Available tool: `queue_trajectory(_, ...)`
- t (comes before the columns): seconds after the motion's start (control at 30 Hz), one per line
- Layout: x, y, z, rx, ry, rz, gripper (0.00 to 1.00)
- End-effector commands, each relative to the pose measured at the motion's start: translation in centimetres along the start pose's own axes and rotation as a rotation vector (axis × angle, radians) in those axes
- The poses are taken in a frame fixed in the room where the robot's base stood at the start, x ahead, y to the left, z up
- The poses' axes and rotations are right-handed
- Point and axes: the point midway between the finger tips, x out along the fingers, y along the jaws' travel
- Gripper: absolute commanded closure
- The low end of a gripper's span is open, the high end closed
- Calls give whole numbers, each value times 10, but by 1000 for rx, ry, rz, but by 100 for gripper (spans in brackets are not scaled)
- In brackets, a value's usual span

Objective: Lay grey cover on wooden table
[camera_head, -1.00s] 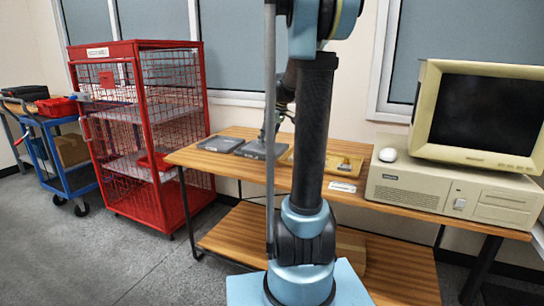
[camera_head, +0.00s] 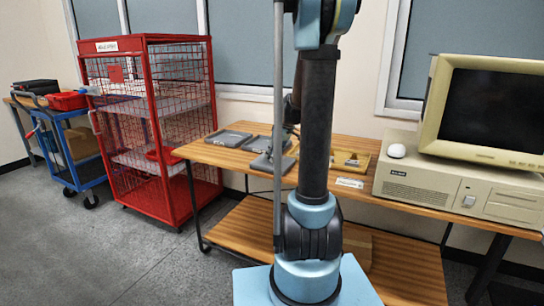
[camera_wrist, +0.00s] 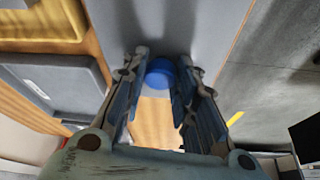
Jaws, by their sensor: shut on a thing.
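The grey cover (camera_head: 270,163) is a flat grey plate, held just above the wooden table (camera_head: 215,153) or touching it near the front edge; I cannot tell which. In the wrist view the cover (camera_wrist: 205,30) fills the upper middle, with a round blue knob (camera_wrist: 160,72) on it. My gripper (camera_wrist: 162,80) is shut on the cover by this knob. In the head view my arm partly hides the gripper and the cover's right side. Bare wood (camera_wrist: 152,122) shows below the cover in the wrist view.
Two grey trays lie on the table, one at the left (camera_head: 228,138) and one behind the cover (camera_head: 258,143). A yellow tray (camera_head: 350,160) lies right of my arm. A beige computer (camera_head: 450,188) fills the right end. A red cage (camera_head: 150,120) stands left.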

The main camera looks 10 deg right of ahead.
Motion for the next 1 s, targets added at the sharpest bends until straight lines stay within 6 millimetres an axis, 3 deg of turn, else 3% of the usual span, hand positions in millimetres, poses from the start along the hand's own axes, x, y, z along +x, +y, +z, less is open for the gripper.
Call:
queue_trajectory(0.23,1,0,0,0,0,0,99)
queue_trajectory(0.27,1,0,0,0,0,0,71)
queue_trajectory(0.33,1,0,0,0,0,0,55)
queue_trajectory(0.37,1,0,0,0,0,0,53)
queue_trajectory(0.77,-2,0,0,1,0,0,53)
queue_trajectory(1.0,-29,0,0,2,0,0,53)
